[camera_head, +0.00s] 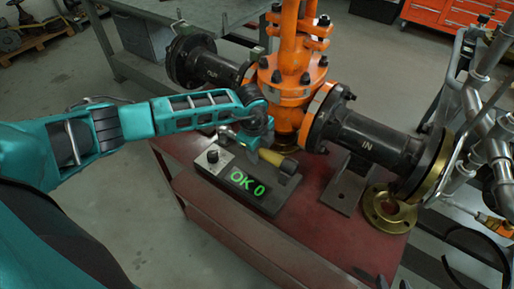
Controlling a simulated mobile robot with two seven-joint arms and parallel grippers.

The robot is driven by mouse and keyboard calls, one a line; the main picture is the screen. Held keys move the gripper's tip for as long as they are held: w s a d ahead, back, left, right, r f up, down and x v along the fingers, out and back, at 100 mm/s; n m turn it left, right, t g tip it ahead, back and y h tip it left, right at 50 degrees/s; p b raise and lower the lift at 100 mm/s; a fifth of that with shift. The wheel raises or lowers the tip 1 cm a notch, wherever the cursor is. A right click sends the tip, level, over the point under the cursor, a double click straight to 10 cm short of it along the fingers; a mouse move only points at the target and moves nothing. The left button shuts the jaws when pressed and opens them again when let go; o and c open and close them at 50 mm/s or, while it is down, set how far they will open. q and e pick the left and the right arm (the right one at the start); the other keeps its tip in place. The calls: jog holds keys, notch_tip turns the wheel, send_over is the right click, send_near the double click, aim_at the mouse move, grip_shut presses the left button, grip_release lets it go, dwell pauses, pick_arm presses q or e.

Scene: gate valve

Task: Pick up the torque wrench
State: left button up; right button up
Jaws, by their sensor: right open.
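A tool with a yellow grip (289,164), which looks like the torque wrench, lies at the top of a dark tester box (240,182) with a green "OK 0" display. Its other end is hidden behind my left gripper. My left gripper (258,153) comes in from the left and is right at the tool, over the back of the box. Its fingers are small and overlap the tool, so I cannot tell if they touch or hold it. Dark tips of my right gripper (380,280) show at the bottom edge, apart and empty, away from the tool.
A red table (297,233) carries the box and an orange gate valve (287,83) with black pipes marked OUT and IN. A brass flange ring (388,210) lies at the table's right. Metal piping (478,130) stands far right. The table's front is clear.

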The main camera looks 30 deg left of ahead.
pick_arm(q)
grip_shut()
pick_arm(e)
jog(key=shift+r, duration=0.1)
jog(key=shift+w, duration=0.1)
pick_arm(q)
jog(key=shift+w+r, duration=0.1)
jog(key=shift+r, duration=0.05)
jog(key=shift+r, duration=0.15)
